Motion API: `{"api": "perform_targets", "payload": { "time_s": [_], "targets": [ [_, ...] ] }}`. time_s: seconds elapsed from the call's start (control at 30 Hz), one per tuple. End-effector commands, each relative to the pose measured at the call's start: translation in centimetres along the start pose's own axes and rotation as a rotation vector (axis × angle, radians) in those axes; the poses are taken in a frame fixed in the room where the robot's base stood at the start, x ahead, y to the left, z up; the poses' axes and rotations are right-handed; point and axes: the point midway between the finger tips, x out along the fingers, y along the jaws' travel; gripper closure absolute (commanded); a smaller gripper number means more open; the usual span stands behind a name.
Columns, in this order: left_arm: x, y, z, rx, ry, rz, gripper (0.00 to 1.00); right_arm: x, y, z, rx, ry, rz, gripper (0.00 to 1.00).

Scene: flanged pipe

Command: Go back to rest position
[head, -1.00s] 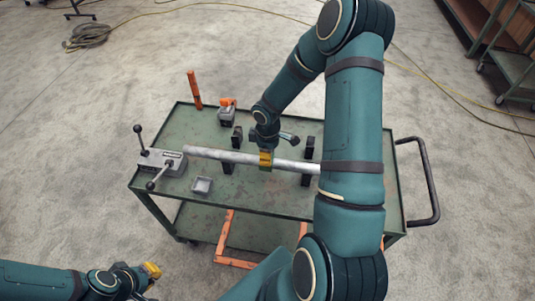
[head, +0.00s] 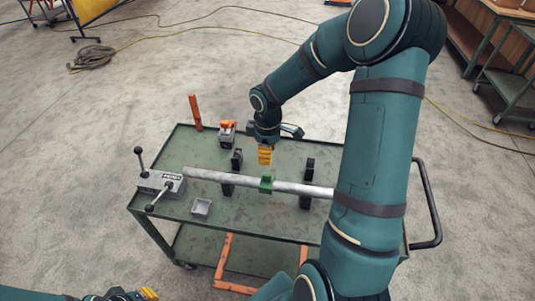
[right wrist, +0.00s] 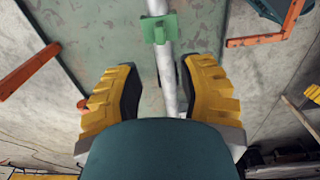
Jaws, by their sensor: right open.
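My right gripper (head: 265,157) is open and empty, just beyond and above the grey pipe (head: 225,180). In the right wrist view its yellow fingers (right wrist: 160,88) stand wide apart on either side of the pipe (right wrist: 167,75), without touching it. The pipe lies across two black supports, its left end at the grey vise-like block. A green piece (head: 266,184) sits on the pipe's middle and also shows in the right wrist view (right wrist: 158,28). My left gripper (head: 142,295) is at the bottom left edge, partly cut off; its opening is unclear.
The green cart top (head: 190,150) holds the grey block (head: 160,182) with black-knobbed levers, a small grey tray (head: 201,207), an orange-and-grey device (head: 227,132) and an upright orange post (head: 195,112). My right arm hides the cart's right part. Open floor surrounds the cart.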

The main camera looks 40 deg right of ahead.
Motion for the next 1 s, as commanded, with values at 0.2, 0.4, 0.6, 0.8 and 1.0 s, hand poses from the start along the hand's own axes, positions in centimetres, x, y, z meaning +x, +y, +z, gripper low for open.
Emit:
{"api": "perform_targets", "payload": {
  "time_s": [0.2, 0.4, 0.6, 0.8, 1.0],
  "targets": [
    [0.0, 0.0, 0.0, 0.0, 0.0, 0.0, 1.0, 0.0, 0.0, 0.0, 0.0, 0.0, 0.0, 0.61],
    [0.0, 0.0, 0.2, 0.002, -0.007, 0.001, 1.0, 0.0, 0.0, 0.0, 0.0, 0.0, 0.0, 0.61],
    [-0.1, 0.0, 0.4, 0.003, -0.011, 0.001, 1.0, 3.7, -4.4, -4.2, 0.07, 0.098, -0.076, 0.61],
    [0.0, 0.0, 0.4, 0.003, -0.01, 0.001, 1.0, 10.0, -15.0, -10.3, 0.334, 0.235, -0.237, 0.61],
    [-0.1, 0.0, 0.3, 0.003, -0.01, 0.001, 1.0, 14.2, -23.5, -11.4, 0.646, 0.258, -0.306, 0.61]
  ]
}}
